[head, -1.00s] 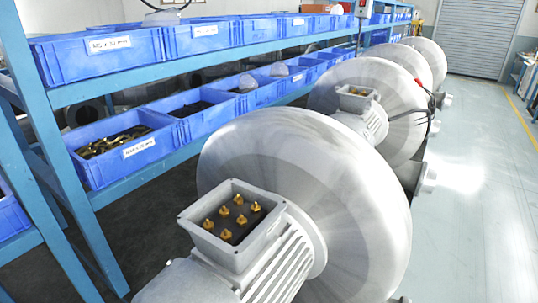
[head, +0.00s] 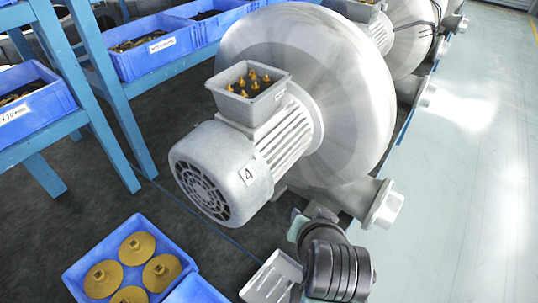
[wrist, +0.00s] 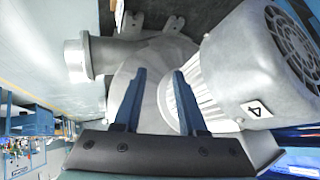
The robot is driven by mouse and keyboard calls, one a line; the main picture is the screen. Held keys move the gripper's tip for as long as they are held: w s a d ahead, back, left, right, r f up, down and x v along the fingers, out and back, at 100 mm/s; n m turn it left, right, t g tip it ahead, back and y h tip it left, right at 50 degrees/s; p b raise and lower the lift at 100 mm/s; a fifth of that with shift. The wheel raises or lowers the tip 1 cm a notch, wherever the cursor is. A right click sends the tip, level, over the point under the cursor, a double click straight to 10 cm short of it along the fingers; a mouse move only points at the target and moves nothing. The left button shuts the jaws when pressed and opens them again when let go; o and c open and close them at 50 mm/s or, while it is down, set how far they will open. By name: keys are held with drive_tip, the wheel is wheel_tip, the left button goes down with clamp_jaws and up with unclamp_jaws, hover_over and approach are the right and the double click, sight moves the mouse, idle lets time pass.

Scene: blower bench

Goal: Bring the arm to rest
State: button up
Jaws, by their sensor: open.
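My gripper (wrist: 159,80) shows in the wrist view with its two dark blue fingers apart and nothing between them. Beyond the fingers is the grey blower (wrist: 150,88), with its motor marked 4 (wrist: 255,70) at the right. In the head view, part of my arm shows at the bottom, in front of the nearest blower (head: 340,90) and its outlet flange (head: 384,205). The fingers cannot be made out in the head view. The blower's terminal box (head: 248,95) is open on top, with several brass studs inside.
A blue bin of brass discs (head: 165,240) is at the lower left of the head view. A blue rack (head: 100,70) with parts bins stands along the left. More blowers (head: 420,20) stand behind. The pale floor (head: 470,200) at the right is clear.

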drive_tip(key=w+a+r+n+t, duration=0.1)
drive_tip(key=w+a+r+t, duration=0.3)
drive_tip(key=r, duration=0.9)
drive_tip(key=w+d+r+n+t, duration=0.15)
drive_tip(key=r+t, duration=0.35)
drive_tip(key=r, duration=0.8)
drive_tip(key=s+a+r+n+t, duration=0.1)
drive_tip(key=s+r+t, duration=0.3)
drive_tip(key=r, duration=0.8)
drive_tip(key=s+a+r+n+t, duration=0.1)
drive_tip(key=s+a+r+t, duration=0.2)
drive_tip(key=s+r, duration=0.6)
wheel_tip(320, 180, up, 3)
drive_tip(key=t, duration=0.2)
drive_tip(key=shift+a+n+t, duration=0.3)
drive_tip(key=shift+a+n, duration=0.05)
drive_tip(key=shift+w, duration=0.1)
